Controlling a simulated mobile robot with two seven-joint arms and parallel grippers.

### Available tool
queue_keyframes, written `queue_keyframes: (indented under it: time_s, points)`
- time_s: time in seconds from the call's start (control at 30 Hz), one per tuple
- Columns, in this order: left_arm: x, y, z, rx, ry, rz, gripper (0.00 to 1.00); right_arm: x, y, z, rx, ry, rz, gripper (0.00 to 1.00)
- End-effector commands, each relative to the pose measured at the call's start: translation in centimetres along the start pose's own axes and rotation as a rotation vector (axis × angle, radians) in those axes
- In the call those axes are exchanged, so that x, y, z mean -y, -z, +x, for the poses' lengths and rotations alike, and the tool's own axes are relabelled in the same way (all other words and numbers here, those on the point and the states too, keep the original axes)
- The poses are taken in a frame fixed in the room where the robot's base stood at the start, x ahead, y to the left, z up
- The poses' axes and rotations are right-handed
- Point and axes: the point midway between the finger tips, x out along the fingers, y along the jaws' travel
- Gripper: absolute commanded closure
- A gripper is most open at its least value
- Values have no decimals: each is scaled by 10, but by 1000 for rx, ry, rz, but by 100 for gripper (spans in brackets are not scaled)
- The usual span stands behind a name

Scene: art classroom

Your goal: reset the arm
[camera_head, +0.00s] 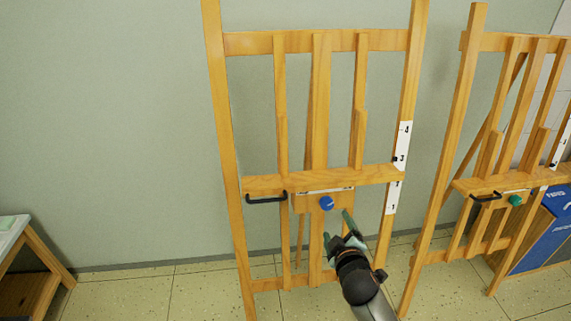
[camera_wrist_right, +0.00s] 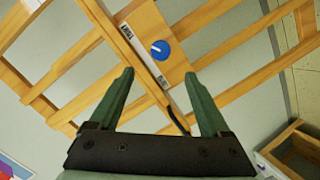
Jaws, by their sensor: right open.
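My right gripper (camera_head: 337,227) is in front of the lower part of a wooden easel (camera_head: 320,100), just below and right of its blue knob (camera_head: 327,203). In the right wrist view, the gripper's two green fingers (camera_wrist_right: 164,95) are apart with nothing between them. The blue knob also shows there (camera_wrist_right: 160,50), beyond the fingertips, and the gripper looks clear of it. My left gripper is in neither view.
A black handle (camera_head: 266,199) sits at the left of the easel's ledge. A second easel (camera_head: 475,120) with a green knob (camera_head: 515,200) stands at right, with a blue box (camera_head: 540,235) behind it. A table (camera_head: 12,232) stands at far left. Floor between is clear.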

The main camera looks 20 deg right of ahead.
Motion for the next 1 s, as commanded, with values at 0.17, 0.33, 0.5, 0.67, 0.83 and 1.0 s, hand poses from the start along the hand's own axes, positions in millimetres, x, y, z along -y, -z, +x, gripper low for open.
queue_keyframes:
  time_s: [0.17, 0.33, 0.5, 0.67, 0.83, 1.0]
  points:
    - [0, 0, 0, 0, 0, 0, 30, 13, -5, -5, -2, 31, 21, 19]
    - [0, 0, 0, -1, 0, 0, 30, 86, -31, -46, 0, 218, 174, 19]
    - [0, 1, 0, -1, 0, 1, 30, 167, -60, -115, 52, 447, 417, 19]
    - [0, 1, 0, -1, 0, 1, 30, 209, -75, -167, 120, 581, 594, 19]
    - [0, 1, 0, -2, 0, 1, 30, 223, -80, -188, 151, 628, 666, 19]
    - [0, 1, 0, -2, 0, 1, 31, 223, -79, -188, 151, 628, 667, 20]
